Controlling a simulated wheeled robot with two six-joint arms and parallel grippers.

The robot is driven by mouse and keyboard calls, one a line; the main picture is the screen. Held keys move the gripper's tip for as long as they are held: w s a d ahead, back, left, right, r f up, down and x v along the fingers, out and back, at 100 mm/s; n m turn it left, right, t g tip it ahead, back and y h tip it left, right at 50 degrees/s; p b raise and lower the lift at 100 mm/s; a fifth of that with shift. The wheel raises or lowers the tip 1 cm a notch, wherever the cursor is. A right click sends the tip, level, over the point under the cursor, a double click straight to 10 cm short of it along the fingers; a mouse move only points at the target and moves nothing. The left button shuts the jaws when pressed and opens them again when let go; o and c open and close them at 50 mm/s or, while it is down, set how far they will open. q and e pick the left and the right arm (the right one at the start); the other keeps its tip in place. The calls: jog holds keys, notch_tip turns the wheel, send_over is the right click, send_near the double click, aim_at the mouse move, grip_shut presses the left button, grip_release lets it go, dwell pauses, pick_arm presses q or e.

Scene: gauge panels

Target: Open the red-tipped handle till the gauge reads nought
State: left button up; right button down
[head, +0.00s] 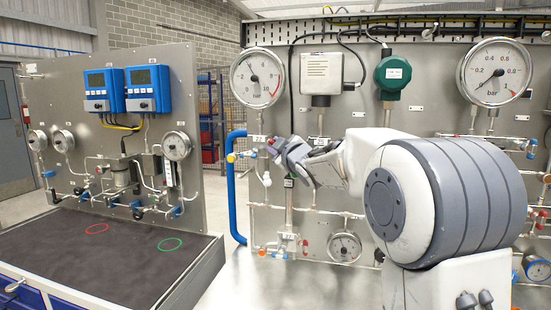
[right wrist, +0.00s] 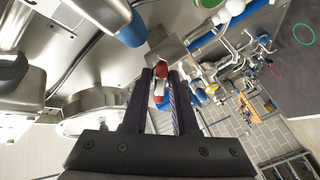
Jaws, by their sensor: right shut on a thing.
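The red-tipped handle (right wrist: 160,70) shows in the right wrist view between the two dark fingers of my right gripper (right wrist: 160,84). The fingers are shut on it, with a blue and white part just below the red. In the head view my right gripper (head: 276,146) is at the pipework under a large round bar gauge (head: 257,78), and it hides most of the handle. The gauge has a white face; its needle is too small to read surely. My left gripper is not in view.
A second large bar gauge (head: 494,72) is at the upper right, and a small gauge (head: 344,247) is low on the panel. A blue pipe (head: 232,190) runs down the panel's left edge. A dark bench mat (head: 120,262) with red and green rings lies at left.

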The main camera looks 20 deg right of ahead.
jog(key=n+b, duration=0.1)
jog(key=n, duration=0.1)
jog(key=n+b, duration=0.1)
jog(key=shift+f+n, duration=0.2)
jog(key=shift+n, duration=0.2)
jog(key=shift+n+b, duration=1.15)
jog(key=shift+n, duration=1.15)
jog(key=shift+r, duration=0.1)
jog(key=c, duration=0.9)
grip_release()
jog(key=shift+a, duration=0.1)
jog(key=s+b, duration=0.1)
jog(key=s, duration=0.9)
jog(key=shift+s, duration=0.25)
